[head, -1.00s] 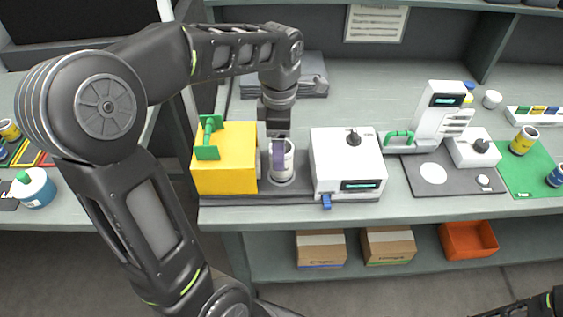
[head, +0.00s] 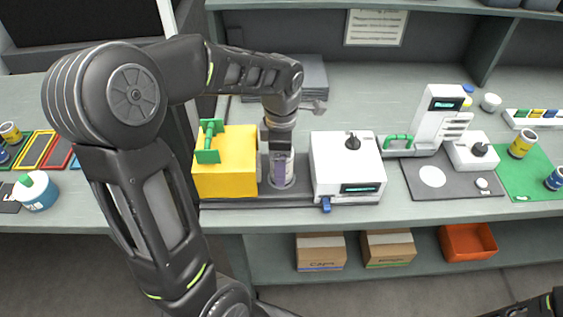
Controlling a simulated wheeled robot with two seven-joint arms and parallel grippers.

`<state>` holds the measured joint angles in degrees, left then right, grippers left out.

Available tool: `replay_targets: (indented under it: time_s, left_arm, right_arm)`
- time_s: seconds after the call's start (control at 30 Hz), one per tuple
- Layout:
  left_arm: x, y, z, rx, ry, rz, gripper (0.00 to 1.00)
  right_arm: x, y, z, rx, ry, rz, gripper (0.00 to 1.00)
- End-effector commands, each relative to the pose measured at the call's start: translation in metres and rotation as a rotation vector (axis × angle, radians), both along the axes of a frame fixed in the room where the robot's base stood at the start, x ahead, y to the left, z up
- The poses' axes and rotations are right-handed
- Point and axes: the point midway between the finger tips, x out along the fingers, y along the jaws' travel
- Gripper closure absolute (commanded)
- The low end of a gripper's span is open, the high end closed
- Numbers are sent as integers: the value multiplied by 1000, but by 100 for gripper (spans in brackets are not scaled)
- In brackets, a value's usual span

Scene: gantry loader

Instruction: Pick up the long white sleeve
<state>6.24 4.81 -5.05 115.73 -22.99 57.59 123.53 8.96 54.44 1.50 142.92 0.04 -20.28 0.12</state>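A pale upright cylinder (head: 289,174), which looks like the long white sleeve, stands on a dark base between a yellow block and a white machine. A purple strip shows on its front left side; I cannot tell whether it belongs to the cylinder or to a finger. My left gripper (head: 279,160) points straight down at the cylinder and covers its upper part. The fingers are dark and small here, so their gap and any grip are unclear. Of my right arm only a dark part shows at the bottom right corner; its gripper is out of view.
The yellow block (head: 225,175) with a green handle stands close on the left. The white machine (head: 347,160) with a black knob stands close on the right. A grey mat (head: 455,184) with a white instrument lies further right. Cardboard boxes (head: 320,252) sit on the lower shelf.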

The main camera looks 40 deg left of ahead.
Motion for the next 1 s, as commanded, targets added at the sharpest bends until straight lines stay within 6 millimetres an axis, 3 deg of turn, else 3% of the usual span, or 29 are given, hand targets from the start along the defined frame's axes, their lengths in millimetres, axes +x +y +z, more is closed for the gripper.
replay_targets:
  time_s: [0.23, 0.8, 1.0]
  left_arm:
    - [1, 0, -27, -1, 1, 1, 24]
    - [1, 0, -28, -1, -1, 1, 24]
    - [1, 0, -28, -1, -1, 1, 39]
  right_arm:
    - [-1, 0, 5, -2, 2, -1, 100]
    - [-1, 0, 4, -2, 3, 0, 100]
    - [-1, 0, 4, -2, 3, 0, 100]
